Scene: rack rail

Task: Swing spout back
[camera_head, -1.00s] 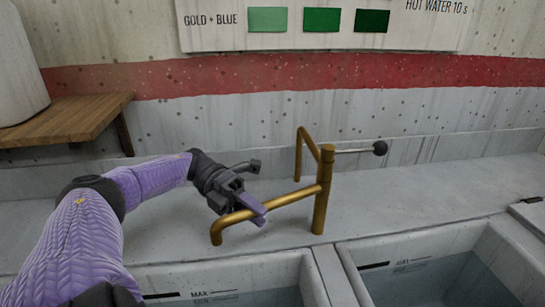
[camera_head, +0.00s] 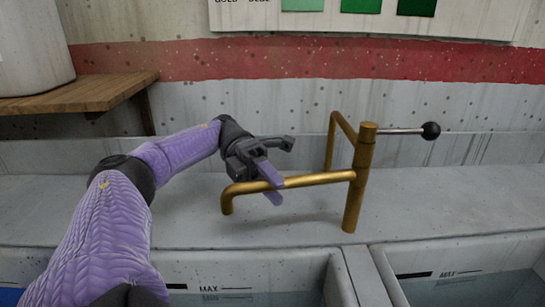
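The brass spout (camera_head: 318,180) reaches left from a brass post (camera_head: 358,190) on the grey counter, and its end (camera_head: 227,202) bends down. It runs roughly along the counter, above the back of the basins. My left gripper (camera_head: 271,184) is at the spout's left half, with purple finger parts showing above and below the pipe. The pipe crosses between these parts. How tightly the fingers close on it cannot be told. My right gripper is not in view.
A thin lever with a black knob (camera_head: 431,130) sticks out right from the post, and another brass pipe (camera_head: 331,145) bends down behind it. Water basins (camera_head: 240,262) lie in front. A wooden shelf (camera_head: 85,95) juts out at left. The counter right of the post is clear.

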